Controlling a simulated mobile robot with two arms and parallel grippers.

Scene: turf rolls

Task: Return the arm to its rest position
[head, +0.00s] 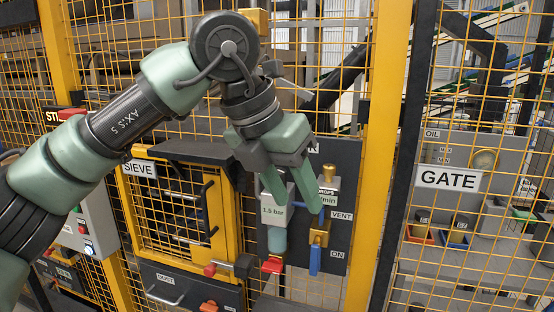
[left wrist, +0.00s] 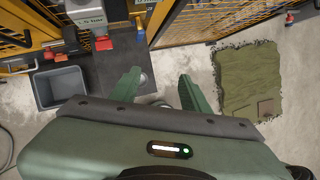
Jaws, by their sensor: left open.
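My left arm comes in from the left in the head view. Its green left gripper (head: 294,200) points down in front of the dark valve panel (head: 343,165), its fingers apart with nothing between them. In the left wrist view the two fingers of the left gripper (left wrist: 159,82) are also spread and empty, above the floor. Behind the fingers in the head view are a gauge marked 1.5 bar (head: 273,212) and a brass valve with a blue handle (head: 315,259). I cannot tell the exact gap between the fingers and these fittings. My right gripper is not in view.
Yellow mesh fencing (head: 290,95) surrounds the panel. A yellow-framed SIEVE door (head: 238,222) stands left, a GATE sign (head: 448,179) right. In the left wrist view a grey bin (left wrist: 60,87) and a green turf piece (left wrist: 246,75) lie on the pale floor.

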